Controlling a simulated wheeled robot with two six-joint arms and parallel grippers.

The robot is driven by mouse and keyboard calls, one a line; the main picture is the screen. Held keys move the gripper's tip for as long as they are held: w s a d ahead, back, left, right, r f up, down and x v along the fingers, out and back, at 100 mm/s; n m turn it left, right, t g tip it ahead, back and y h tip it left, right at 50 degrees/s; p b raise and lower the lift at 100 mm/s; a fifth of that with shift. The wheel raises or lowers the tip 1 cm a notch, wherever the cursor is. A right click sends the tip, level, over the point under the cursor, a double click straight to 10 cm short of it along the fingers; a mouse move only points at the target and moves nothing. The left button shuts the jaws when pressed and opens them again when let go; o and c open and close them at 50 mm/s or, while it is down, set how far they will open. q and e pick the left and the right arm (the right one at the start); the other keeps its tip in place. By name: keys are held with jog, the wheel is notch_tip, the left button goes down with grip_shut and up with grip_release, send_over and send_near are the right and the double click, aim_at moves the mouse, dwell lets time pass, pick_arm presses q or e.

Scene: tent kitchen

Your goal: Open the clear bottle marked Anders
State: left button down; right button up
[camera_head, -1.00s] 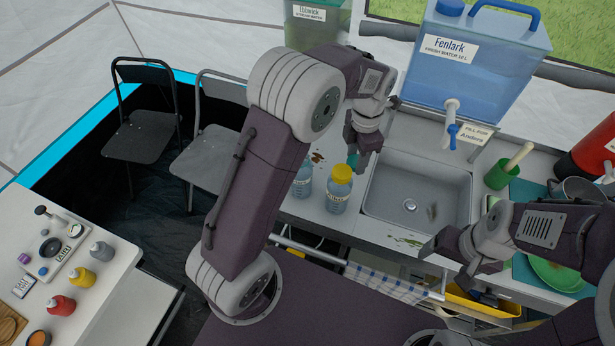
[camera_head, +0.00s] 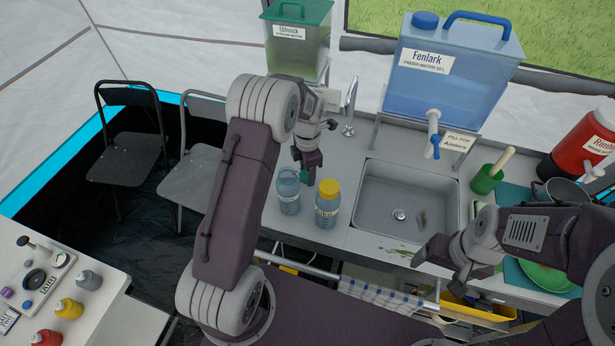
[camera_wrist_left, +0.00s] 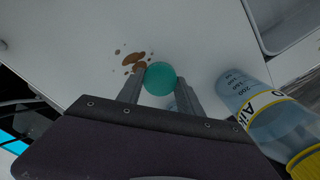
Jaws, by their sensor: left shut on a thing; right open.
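My left gripper (camera_head: 307,174) is shut on a teal round cap (camera_wrist_left: 161,78), held above the counter behind and between two clear bottles. The left bottle (camera_head: 288,193) looks uncapped at its top; its label is not readable. The bottle beside it (camera_head: 326,205) has a yellow cap, and in the left wrist view its yellow-edged label (camera_wrist_left: 262,103) starts "Aik". A bluish patch shows just below the teal cap in the wrist view; I cannot tell what it is.
The sink (camera_head: 408,200) is right of the bottles. A blue Fenlark water tank (camera_head: 450,80) stands behind it, with a "Fill for Anders" card (camera_head: 459,141) by its tap. A green-lidded tank (camera_head: 297,45) stands at the back. Brown spots (camera_wrist_left: 133,62) mark the counter.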

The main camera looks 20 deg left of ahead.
pick_arm(q)
notch_tip(320, 180, down, 3)
jog(key=shift+w+r, duration=0.1)
jog(key=c, duration=0.8)
grip_release()
jog(key=shift+o, duration=0.2)
notch_tip(320, 180, up, 12)
